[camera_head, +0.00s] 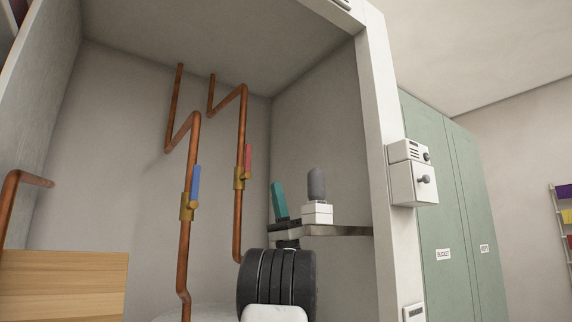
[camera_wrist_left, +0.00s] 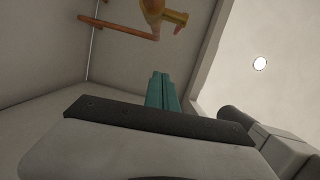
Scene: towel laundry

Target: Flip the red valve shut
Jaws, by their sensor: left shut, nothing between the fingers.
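The red valve handle (camera_head: 248,157) points up, roughly in line with the right copper pipe, above its brass body (camera_head: 240,178). My right gripper is not in view.
A blue-handled valve (camera_head: 195,180) sits on the left copper pipe (camera_head: 185,245), near the red one. Walls enclose the pipes. A white frame edge (camera_head: 378,120) with a switch box (camera_head: 412,175) stands to the right. A wooden panel (camera_head: 60,285) is at lower left.

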